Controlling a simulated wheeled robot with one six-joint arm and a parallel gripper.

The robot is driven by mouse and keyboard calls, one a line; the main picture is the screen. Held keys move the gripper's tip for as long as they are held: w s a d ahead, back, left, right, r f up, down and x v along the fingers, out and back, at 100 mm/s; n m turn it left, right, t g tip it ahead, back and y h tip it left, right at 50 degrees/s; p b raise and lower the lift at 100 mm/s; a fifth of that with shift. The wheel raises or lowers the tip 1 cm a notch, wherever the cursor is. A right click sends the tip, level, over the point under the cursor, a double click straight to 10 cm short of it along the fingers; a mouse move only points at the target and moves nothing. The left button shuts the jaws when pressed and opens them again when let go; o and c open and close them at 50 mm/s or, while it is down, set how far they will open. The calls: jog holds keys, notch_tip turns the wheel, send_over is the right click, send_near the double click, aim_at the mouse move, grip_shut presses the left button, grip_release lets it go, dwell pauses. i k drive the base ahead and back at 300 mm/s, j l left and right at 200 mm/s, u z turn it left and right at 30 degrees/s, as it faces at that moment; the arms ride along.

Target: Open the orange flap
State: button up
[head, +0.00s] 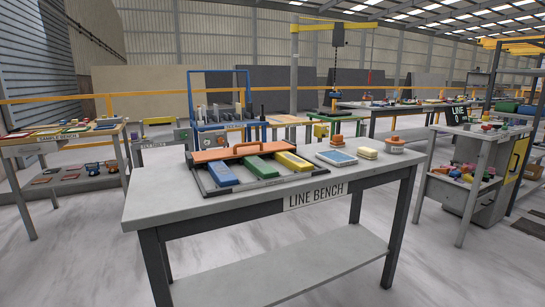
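The orange flap (212,155) is a long narrow panel across the back of a dark tray (207,189) on the line bench. An orange arched handle (250,146) stands up from it near its middle. A blue block (221,174), a green block (261,167) and a yellow block (294,161) lie side by side in front of the flap. I cannot tell how far the flap is tilted. My gripper is not in view.
The grey line bench (170,205) stands ahead, with bare top at its left and front. To the tray's right lie a blue-and-white panel (337,157), small stacked blocks (367,153) and a round orange-topped container (395,145). Other benches stand left and right, with open floor between.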

aim_at(241, 149)
jog(key=i+j+z, duration=0.1)
jog(key=i+j, duration=0.6)
jog(key=i, duration=0.25)
jog(key=i+j+z, duration=0.1)
jog(key=i+j, duration=0.7)
jog(key=i, duration=0.1)
